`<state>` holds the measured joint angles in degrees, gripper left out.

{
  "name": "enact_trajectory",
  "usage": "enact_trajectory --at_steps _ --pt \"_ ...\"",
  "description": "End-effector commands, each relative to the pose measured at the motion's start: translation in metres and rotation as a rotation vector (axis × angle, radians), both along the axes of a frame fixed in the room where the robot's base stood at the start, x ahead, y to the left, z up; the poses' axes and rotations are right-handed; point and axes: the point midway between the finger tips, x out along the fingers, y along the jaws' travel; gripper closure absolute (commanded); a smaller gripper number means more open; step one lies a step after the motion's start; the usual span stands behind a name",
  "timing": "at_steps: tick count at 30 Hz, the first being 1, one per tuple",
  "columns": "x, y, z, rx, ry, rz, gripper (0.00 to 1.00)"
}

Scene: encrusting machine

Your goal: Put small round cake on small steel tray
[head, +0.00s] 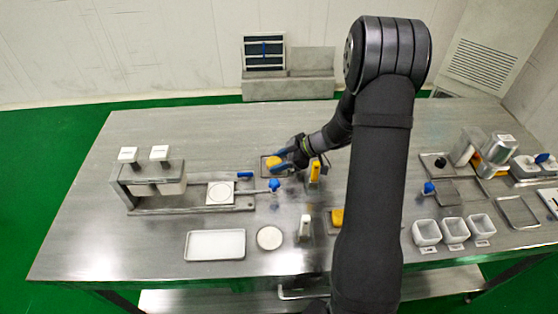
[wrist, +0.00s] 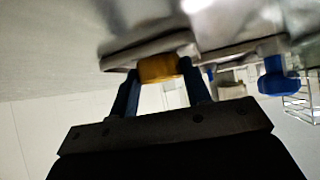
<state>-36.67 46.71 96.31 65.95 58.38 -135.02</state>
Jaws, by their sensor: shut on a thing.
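The small round cake (head: 272,161) is golden yellow and sits between the blue fingers of my gripper (head: 279,160). In the wrist view the cake (wrist: 158,69) is gripped between both fingertips. My gripper is shut on it. A small steel tray (head: 264,173) lies right at the cake in the head view, and its rim shows close behind the cake in the wrist view (wrist: 118,62). The cake is over or on this tray; I cannot tell whether it touches the bottom. The fingers and cake hide part of the tray.
A blue-knobbed handle (head: 273,185) stands just in front of the tray. A yellow upright part (head: 315,170) stands close to its right. A press-like machine (head: 150,180) is at left, with a white tray (head: 215,245) and round plate (head: 270,238) in front. White containers (head: 427,233) stand at right.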

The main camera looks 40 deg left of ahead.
Motion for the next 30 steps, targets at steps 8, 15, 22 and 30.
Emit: enact_trajectory --at_steps 8,15,22,30 --pt "0.0 0.0 -0.001 0.001 -0.001 0.0 0.79" --pt "0.0 0.0 -0.002 0.001 -0.002 0.0 0.47" --pt "0.001 0.0 0.002 0.002 -0.002 0.0 0.47" --pt "0.024 -0.032 0.033 0.003 -0.004 -0.004 0.47"
